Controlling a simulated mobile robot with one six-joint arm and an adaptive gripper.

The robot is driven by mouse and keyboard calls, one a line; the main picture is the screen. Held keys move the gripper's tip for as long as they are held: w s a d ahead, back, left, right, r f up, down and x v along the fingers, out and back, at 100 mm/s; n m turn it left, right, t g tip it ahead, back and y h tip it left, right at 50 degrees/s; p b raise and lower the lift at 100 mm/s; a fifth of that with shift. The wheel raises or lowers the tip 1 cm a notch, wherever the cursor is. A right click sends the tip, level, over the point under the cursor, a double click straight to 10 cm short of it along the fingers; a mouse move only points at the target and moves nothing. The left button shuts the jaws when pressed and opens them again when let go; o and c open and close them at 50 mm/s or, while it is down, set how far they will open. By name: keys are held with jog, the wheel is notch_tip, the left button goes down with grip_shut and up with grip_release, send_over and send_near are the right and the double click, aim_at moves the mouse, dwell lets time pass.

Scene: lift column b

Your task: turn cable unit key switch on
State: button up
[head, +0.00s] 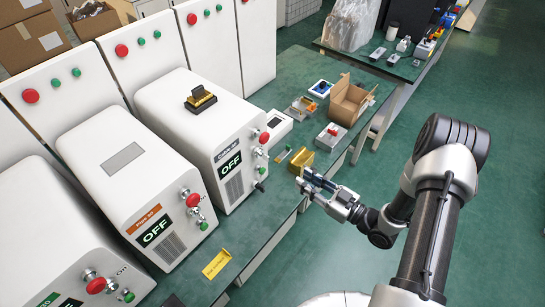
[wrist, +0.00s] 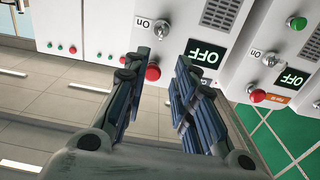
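The cable unit (head: 200,120) is a white cabinet with a dark label at the top of its front. Its display (head: 230,165) reads OFF, and the OFF also shows, upside down, in the wrist view (wrist: 203,53). Its silver key switch (wrist: 162,29) is in the wrist view, beside the word On, with a red button (wrist: 153,73) nearby. In the head view the switch is small, below the red button (head: 264,137). My gripper (head: 305,180) is open and empty, in front of the cable unit and apart from it. In the wrist view its fingers (wrist: 160,65) flank the red button.
The pipe unit (head: 125,170) stands to the left, its display also OFF. A yellow bin (head: 300,160), grey-red box (head: 330,137) and cardboard box (head: 350,100) are on the green bench right of the cable unit. A yellow tray (head: 216,264) lies near the bench edge.

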aim_at(265, 157)
jog(key=b+x, duration=0.1)
jog(key=x, duration=1.3)
jog(key=shift+w+a, duration=0.2)
jog(key=shift+a, duration=0.05)
jog(key=shift+c, duration=0.4)
grip_shut()
